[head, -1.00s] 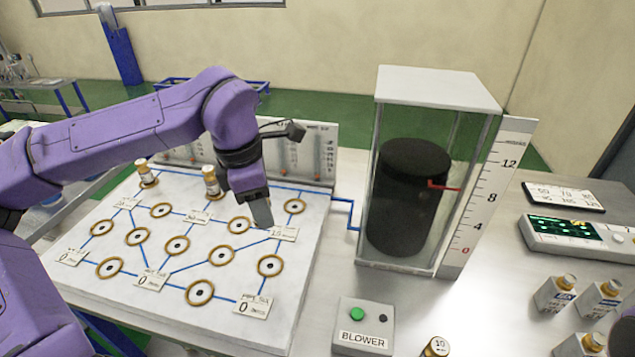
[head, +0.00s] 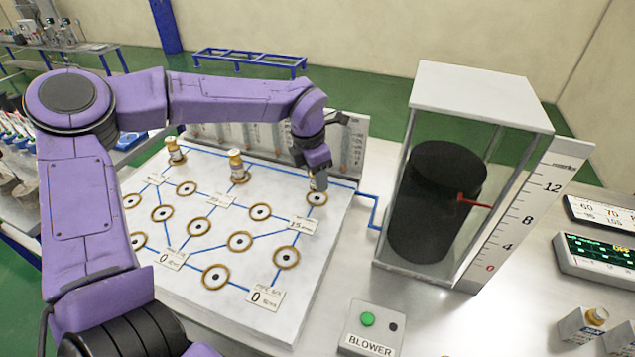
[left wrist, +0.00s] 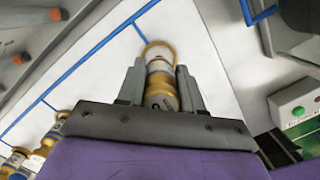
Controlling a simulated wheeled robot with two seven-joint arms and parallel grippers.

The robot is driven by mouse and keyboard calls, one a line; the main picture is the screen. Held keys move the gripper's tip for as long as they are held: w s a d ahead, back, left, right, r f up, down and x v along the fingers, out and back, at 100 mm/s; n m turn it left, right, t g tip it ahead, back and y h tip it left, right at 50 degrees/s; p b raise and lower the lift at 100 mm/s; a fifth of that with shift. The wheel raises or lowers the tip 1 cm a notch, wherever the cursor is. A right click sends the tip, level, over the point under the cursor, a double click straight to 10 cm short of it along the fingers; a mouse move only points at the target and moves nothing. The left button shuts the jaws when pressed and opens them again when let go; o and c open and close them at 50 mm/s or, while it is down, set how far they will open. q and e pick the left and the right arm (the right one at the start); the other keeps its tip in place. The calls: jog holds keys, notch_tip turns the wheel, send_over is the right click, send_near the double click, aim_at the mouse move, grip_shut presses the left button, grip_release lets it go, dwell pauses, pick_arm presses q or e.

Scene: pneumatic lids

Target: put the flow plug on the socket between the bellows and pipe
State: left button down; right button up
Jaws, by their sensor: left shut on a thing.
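My left gripper (head: 319,184) is shut on the flow plug (left wrist: 160,85), a small gold and pale cylinder. The left wrist view shows the plug between the two grey fingers (left wrist: 157,92), its far end at a gold-ringed socket (left wrist: 157,47). That socket (head: 317,199) is the far right one on the white board, nearest the blue pipe (head: 370,200). The fingers hide the plug in the head view. I cannot tell whether the plug is seated or just above the ring. The black bellows (head: 435,200) stands in a clear case right of the board. My right gripper is out of view.
The white board (head: 190,275) carries several empty gold-ringed sockets, small number cards and two standing plugs (head: 237,166) (head: 175,151) at the back left. A gauge panel (head: 350,150) stands behind. A blower box (head: 372,328) is in front of the bellows case.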

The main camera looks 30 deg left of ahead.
pick_arm(q)
jog(key=shift+w+f, duration=0.1)
jog(key=shift+f, duration=1.55)
jog(key=shift+f, duration=0.1)
jog(key=c, duration=0.7)
grip_release()
jog(key=shift+c, duration=0.2)
jog(key=r, duration=0.4)
jog(key=s+r, duration=0.1)
jog(key=r, duration=0.7)
jog(key=shift+s+a+r+b, duration=0.1)
jog(key=shift+s+a+b, duration=0.25)
jog(key=shift+a+b, duration=0.05)
